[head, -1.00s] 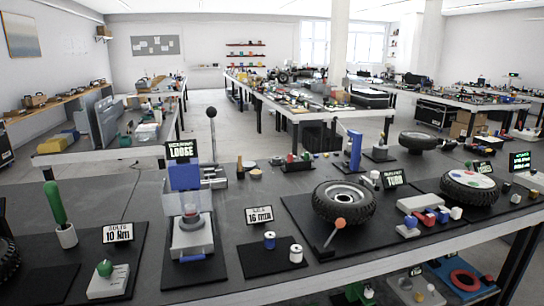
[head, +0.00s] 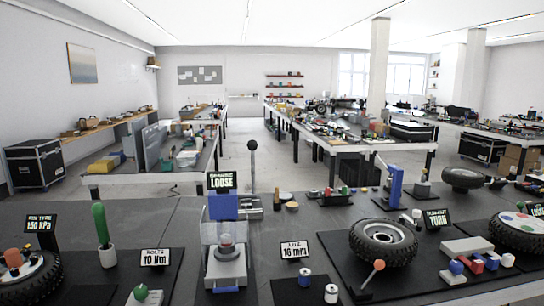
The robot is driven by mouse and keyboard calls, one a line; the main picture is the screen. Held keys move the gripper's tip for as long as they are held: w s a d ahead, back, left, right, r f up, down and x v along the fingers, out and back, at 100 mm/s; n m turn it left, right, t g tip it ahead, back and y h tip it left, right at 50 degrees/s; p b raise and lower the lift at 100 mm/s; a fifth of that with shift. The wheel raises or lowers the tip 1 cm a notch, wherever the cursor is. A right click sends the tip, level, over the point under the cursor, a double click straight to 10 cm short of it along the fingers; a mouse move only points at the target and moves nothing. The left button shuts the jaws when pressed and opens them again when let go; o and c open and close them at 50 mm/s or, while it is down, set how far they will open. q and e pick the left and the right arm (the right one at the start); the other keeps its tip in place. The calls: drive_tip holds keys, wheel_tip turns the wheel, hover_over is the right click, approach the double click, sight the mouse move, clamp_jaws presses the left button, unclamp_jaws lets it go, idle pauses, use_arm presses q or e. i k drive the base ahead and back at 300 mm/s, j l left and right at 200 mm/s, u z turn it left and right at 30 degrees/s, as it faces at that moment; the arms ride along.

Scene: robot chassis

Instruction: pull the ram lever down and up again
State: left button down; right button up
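The ram lever (head: 252,165) is a thin upright rod with a black ball on top. It stands at the right side of a small press (head: 226,262) with a blue upper block, a clear guard and a grey base. A reddish round part (head: 227,246) sits inside the press. A sign (head: 222,181) reading LOOSE is at its top. The lever's lower end is partly hidden by the press. Neither of my grippers is in view.
Bench surface behind the press is partly clear.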

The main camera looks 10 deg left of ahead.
sight(253, 144)
drive_tip(key=i+j+z, duration=0.1)
drive_tip(key=i+j, duration=0.35)
drive_tip(key=i+j+z, duration=0.15)
drive_tip(key=i+j, duration=0.25)
drive_tip(key=j, duration=0.15)
